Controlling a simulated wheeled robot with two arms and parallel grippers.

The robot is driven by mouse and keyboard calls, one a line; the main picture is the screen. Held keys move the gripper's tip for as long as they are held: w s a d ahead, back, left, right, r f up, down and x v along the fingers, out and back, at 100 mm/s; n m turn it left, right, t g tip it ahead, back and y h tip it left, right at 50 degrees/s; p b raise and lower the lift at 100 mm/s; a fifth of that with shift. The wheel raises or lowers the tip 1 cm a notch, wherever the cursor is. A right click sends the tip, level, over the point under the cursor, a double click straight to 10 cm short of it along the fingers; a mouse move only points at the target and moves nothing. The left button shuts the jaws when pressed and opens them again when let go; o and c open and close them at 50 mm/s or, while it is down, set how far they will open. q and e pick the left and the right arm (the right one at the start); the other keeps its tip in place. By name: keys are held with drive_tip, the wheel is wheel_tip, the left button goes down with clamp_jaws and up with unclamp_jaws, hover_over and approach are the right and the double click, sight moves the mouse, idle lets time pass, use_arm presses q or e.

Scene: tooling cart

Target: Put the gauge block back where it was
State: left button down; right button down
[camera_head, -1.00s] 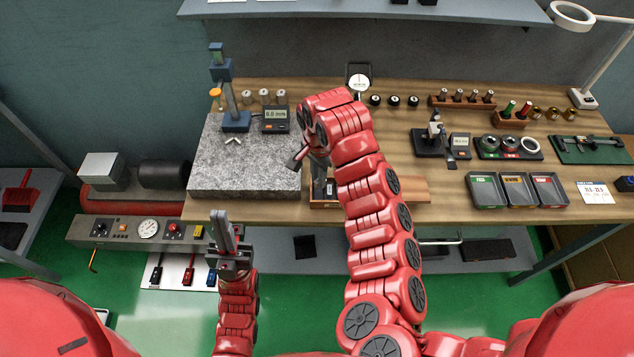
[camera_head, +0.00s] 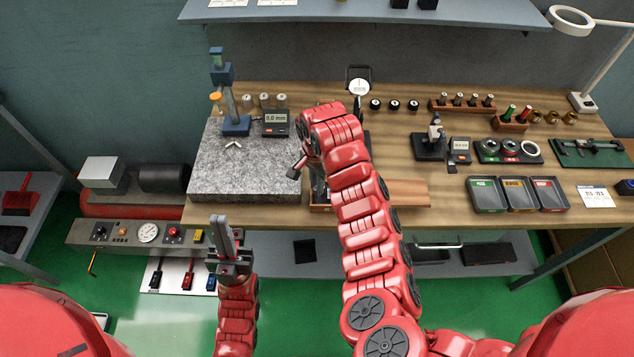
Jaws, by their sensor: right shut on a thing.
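My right gripper (camera_head: 318,190) points down at the wooden box (camera_head: 320,209) on the bench, just right of the granite plate. My own red forearm covers most of it. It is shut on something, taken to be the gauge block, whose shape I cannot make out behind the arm. Whether the block touches the box is hidden. My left gripper (camera_head: 222,235) is in front of the bench, below the granite plate's front edge, with its grey fingers pointing up close together and nothing between them.
The granite plate (camera_head: 240,175) carries a blue stand (camera_head: 236,122) and a digital readout (camera_head: 275,123). A brown wooden piece (camera_head: 408,193) lies right of my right arm. Three trays (camera_head: 519,209) stand further right. A dial gauge (camera_head: 358,87) stands behind the arm.

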drive_tip(key=shift+f, duration=0.45)
drive_tip(key=c, duration=0.9)
unclamp_jaws()
drive_tip(key=shift+o, duration=0.2)
wheel_tip(320, 180, up, 13)
drive_tip(key=p, duration=0.4)
drive_tip(key=shift+r, duration=0.15)
